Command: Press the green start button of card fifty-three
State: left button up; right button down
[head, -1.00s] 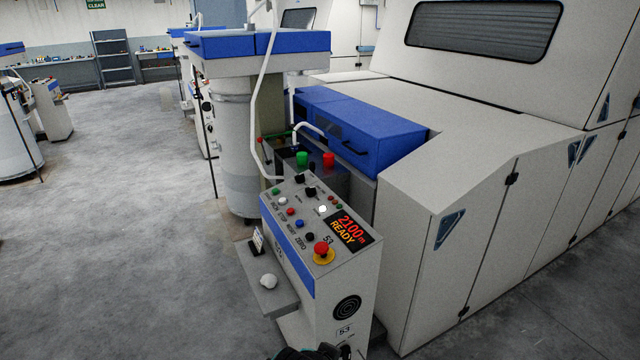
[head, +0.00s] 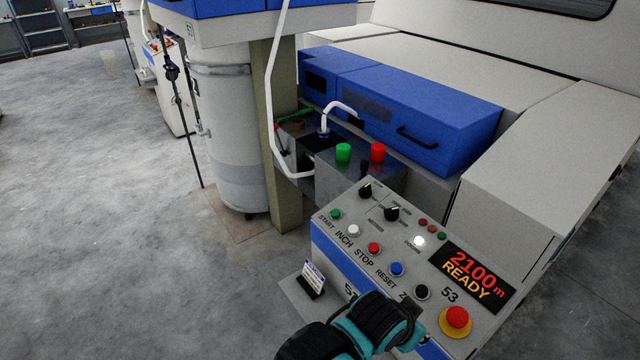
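The green start button (head: 335,214) is a small round button at the left end of the button row on the sloping control panel (head: 400,262), with START printed under it. The panel is marked 53, and its display (head: 472,270) reads 2100 m READY. My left gripper (head: 385,312), black and teal, comes in at the bottom edge, over the panel's near side. It is below and to the right of the green button, apart from it, and covers part of the lettering. Its fingertips are not clear. My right gripper is not in view.
White, red, blue and black buttons follow the green one; a red emergency stop (head: 457,317) sits at the panel's right. Behind stand green and red lamps (head: 343,152) and a white bent pipe (head: 270,90). A small sign (head: 313,279) stands on a ledge. Floor at left is clear.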

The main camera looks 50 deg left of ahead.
aim_at(335, 213)
jog(key=j, duration=0.7)
jog(key=k+j, duration=0.15)
jog(key=j, duration=1.3)
